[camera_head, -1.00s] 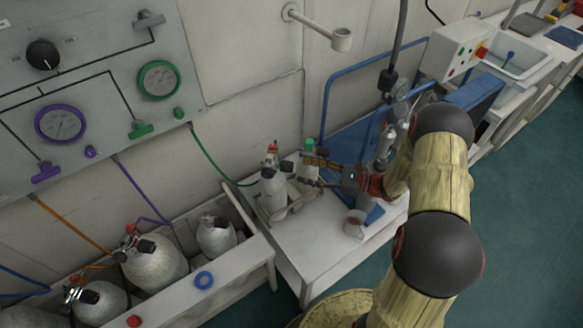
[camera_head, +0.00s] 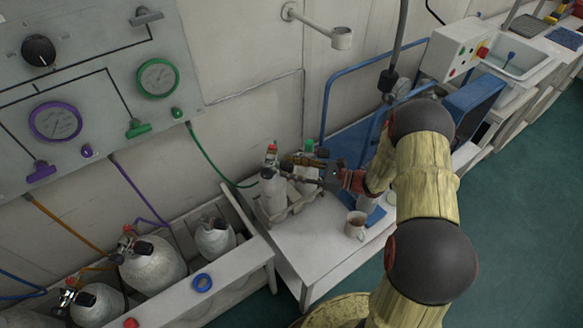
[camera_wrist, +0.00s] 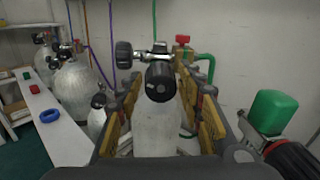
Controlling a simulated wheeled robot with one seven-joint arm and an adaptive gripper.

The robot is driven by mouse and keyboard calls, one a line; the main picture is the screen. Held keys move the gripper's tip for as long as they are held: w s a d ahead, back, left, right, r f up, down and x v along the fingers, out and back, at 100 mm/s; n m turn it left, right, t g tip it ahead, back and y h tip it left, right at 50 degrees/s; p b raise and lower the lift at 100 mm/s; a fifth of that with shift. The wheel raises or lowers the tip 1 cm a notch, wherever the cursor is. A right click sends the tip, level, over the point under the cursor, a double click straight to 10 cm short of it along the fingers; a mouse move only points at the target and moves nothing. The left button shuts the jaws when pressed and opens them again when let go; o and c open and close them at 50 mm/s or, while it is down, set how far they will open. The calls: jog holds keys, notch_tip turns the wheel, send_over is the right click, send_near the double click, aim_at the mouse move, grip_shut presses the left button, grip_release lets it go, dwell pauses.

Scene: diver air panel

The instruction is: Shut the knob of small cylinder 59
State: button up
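A small pale cylinder (camera_head: 272,192) stands upright in a rack on the white table; no number is readable on it. In the wrist view, a cylinder (camera_wrist: 157,130) stands upright straight ahead, with a round black knob (camera_wrist: 160,82) facing me and another black knob (camera_wrist: 124,55) on its valve's left. My gripper (camera_head: 292,163) reaches in from the right at valve height. In the wrist view my open gripper (camera_wrist: 163,105) has its yellow-padded fingers on either side of the cylinder, with visible gaps. Whether the fingertips touch anything is hidden.
A red knob (camera_wrist: 182,39) with a green hose is just behind the valve. A green cap (camera_wrist: 275,110) is close on my right. A mug (camera_head: 355,225) stands on the table. Larger cylinders (camera_head: 152,265) stand in the trough at left, below the gauge panel (camera_head: 100,100).

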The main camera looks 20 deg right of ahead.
jog(key=c, duration=0.8)
jog(key=shift+o, duration=0.2)
